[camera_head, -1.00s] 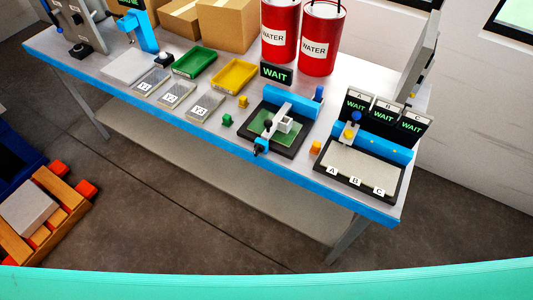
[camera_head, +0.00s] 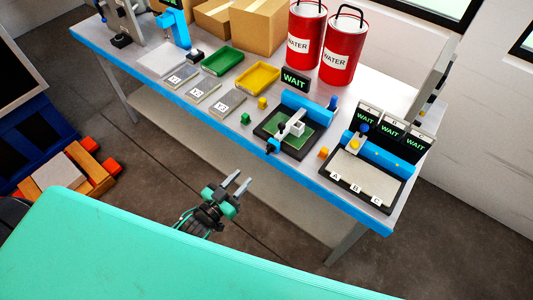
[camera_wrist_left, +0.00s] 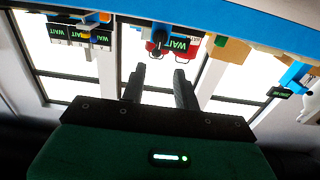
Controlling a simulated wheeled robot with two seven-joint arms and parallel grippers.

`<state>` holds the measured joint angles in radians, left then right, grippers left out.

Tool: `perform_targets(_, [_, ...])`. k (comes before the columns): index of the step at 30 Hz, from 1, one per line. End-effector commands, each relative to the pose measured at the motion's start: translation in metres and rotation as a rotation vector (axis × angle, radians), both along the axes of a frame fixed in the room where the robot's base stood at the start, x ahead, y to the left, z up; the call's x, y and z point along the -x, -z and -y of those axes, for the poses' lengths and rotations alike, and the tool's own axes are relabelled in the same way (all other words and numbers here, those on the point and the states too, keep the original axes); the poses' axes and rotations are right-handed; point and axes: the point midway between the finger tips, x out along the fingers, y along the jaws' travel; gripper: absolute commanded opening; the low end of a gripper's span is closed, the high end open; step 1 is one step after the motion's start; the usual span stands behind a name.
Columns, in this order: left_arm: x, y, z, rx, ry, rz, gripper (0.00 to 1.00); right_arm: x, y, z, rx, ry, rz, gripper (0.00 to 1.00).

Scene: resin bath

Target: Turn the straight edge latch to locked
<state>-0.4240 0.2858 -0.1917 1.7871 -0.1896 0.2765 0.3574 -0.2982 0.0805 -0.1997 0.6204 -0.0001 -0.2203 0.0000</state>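A black fixture (camera_head: 265,133) with a green board (camera_head: 305,139) stands near the front edge of the table. A pale straight edge (camera_head: 288,130) crosses the board from back to front. A small blue and black part (camera_head: 272,146), which looks like its latch, is at the straight edge's front end; its setting is too small to tell. My left gripper (camera_head: 242,181) is in front of the table, apart from the fixture, with its fingers apart and nothing between them. It also shows open in the left wrist view (camera_wrist_left: 160,85). My right gripper is not in view.
A second fixture (camera_head: 361,180) labelled A, B, C stands to the right, with WAIT displays (camera_head: 391,128) behind it. Red water buckets (camera_head: 341,50), a yellow tray (camera_head: 257,76) and a green tray (camera_head: 222,62) stand behind and left. Small yellow and green blocks lie near the fixture.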

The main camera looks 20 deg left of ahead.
Motion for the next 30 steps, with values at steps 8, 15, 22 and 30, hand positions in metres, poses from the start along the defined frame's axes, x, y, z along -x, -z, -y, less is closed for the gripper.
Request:
perform_targets(8, [-0.048, -0.004, 0.017, 0.000, -0.001, 0.002, 0.31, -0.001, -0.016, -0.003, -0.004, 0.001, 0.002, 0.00])
perform_targets(15, [-0.086, -0.003, 0.032, 0.001, -0.001, 0.001, 0.31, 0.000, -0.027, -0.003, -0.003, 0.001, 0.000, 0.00])
perform_targets(22, [-0.108, -0.001, 0.039, 0.001, -0.001, 0.000, 0.31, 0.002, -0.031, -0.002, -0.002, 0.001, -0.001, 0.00])
perform_targets(30, [-0.113, 0.000, 0.042, 0.001, 0.000, -0.001, 0.31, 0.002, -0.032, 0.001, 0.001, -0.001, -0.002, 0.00])
